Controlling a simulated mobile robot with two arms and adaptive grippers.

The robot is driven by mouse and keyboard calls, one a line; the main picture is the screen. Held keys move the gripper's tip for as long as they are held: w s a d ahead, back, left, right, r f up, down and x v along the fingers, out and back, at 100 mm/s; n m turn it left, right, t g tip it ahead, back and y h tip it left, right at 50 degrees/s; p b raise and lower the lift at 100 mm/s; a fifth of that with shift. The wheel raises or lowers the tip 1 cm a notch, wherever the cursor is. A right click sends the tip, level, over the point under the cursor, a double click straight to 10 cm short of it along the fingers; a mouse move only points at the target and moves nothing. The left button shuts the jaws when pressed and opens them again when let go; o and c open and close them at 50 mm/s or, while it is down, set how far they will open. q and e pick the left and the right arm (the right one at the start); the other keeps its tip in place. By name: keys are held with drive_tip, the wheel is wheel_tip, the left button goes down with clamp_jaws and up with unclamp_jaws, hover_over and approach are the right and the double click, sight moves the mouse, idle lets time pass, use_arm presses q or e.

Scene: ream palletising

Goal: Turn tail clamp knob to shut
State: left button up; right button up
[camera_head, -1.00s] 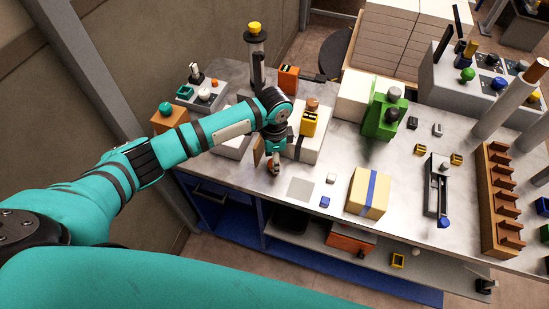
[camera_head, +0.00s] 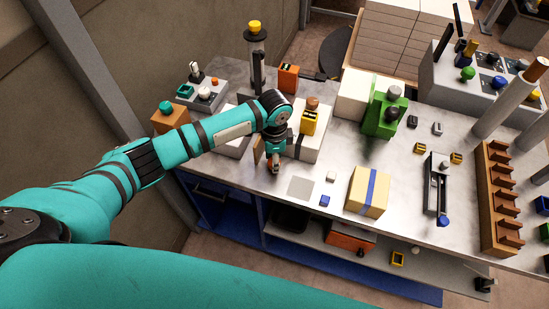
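My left gripper (camera_head: 274,166) points down at the front edge of the bench, beside a light box-shaped unit (camera_head: 310,146). A small orange-brown part shows at its fingertips; I cannot tell whether this is the tail clamp knob or whether the fingers hold it. A thin brown plate (camera_head: 259,149) stands just left of the gripper. A yellow block (camera_head: 309,123) and a copper-coloured round knob (camera_head: 313,103) sit on top of the unit. No knob is clearly marked as the tail clamp knob. My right gripper is not in view.
A blue-banded cream package (camera_head: 361,197), a blue cube (camera_head: 325,201) and a white cube (camera_head: 331,176) lie to the right. A green device (camera_head: 383,117) stands behind, with a black slide fixture (camera_head: 430,202) farther right. A grey square (camera_head: 300,188) on the bench is bare.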

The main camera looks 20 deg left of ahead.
use_arm(q)
drive_tip(key=m+p, duration=0.1)
drive_tip(key=m, duration=0.3)
drive_tip(key=shift+r, duration=0.15)
drive_tip(key=m+p, duration=0.1)
drive_tip(key=m, duration=0.4)
drive_tip(key=shift+m, duration=0.3)
drive_tip(key=m, duration=0.4)
drive_tip(key=shift+m, duration=2)
drive_tip(key=shift+b, duration=0.3)
drive_tip(key=o, duration=0.9)
wheel_tip(320, 180, up, 12)
drive_tip(key=shift+f, duration=0.1)
